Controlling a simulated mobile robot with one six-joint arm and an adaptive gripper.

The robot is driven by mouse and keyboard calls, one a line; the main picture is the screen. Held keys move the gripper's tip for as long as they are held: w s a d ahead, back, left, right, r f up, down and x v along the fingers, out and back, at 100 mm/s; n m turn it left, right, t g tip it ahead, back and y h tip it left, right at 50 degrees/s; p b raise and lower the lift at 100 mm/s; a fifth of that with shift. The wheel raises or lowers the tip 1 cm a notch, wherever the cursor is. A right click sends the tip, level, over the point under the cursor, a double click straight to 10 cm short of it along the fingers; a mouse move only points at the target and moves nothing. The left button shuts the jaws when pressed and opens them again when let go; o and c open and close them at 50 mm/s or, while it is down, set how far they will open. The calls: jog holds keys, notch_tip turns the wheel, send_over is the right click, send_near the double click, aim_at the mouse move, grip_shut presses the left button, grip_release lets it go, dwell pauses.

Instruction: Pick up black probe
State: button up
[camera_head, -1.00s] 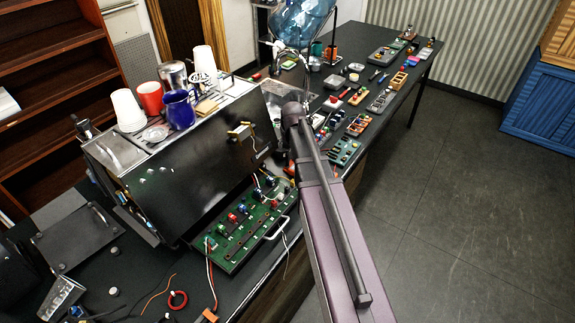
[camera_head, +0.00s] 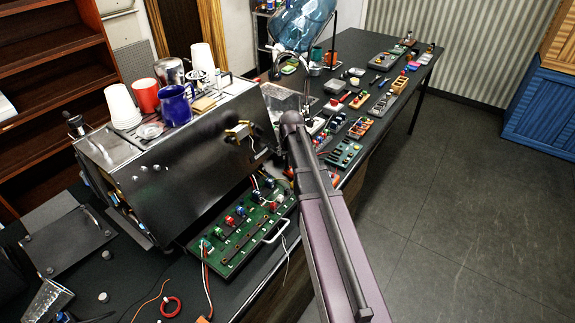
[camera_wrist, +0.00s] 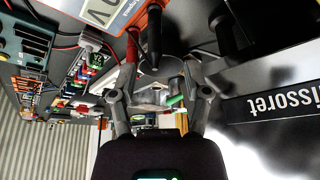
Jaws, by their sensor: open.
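In the wrist view, a black probe (camera_wrist: 153,36) with a tapered dark handle shows at the top centre, next to a red probe (camera_wrist: 131,47). Both are beside an orange-cased multimeter (camera_wrist: 112,14) with a grey display. My gripper (camera_wrist: 160,68) is open, its two grey fingers spread to either side below the black probe. The probe lies across the gap between the fingers in the picture; I cannot tell how far beyond the fingertips it is. Nothing is held. In the head view my arm hides the gripper, and I cannot make out the probe.
The brewer (camera_head: 180,160) stands left of my arm with cups on top and a green circuit board (camera_head: 240,232) in front. Its lettered panel (camera_wrist: 275,107) fills the wrist view's right side. Small modules crowd the black table (camera_head: 395,100).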

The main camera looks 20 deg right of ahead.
aim_at(287, 155)
jog(key=b+x, duration=0.3)
jog(key=shift+d, duration=0.25)
jog(key=shift+b+x, duration=0.95)
jog(key=shift+x, duration=0.15)
grip_shut()
